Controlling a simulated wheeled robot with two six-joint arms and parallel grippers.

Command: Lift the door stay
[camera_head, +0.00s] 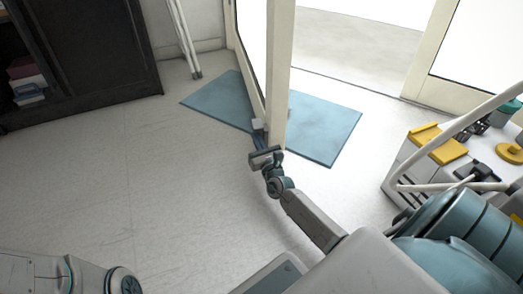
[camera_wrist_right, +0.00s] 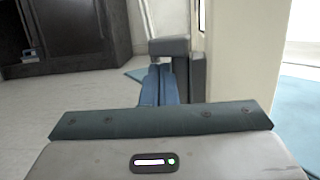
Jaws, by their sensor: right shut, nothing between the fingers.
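The door stay (camera_head: 258,125) is a small grey piece low on the edge of the open, cream-framed door (camera_head: 277,80). In the right wrist view it is a grey block (camera_wrist_right: 169,46) with a darker upright part (camera_wrist_right: 197,76) against the door frame. My right gripper (camera_head: 258,137) reaches up to it from below. Its blue fingers (camera_wrist_right: 160,85) are shut together with nothing between them, and their tips are just under the grey block. I cannot tell whether they touch it. My left gripper is out of view; only part of my left arm shows at the bottom left.
A blue mat (camera_head: 325,130) lies under the door. A dark cabinet (camera_head: 90,50) stands at the left, with white poles (camera_head: 184,40) near the wall. A white unit with yellow parts (camera_head: 440,145) and hoses stands at the right. The floor at left is clear.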

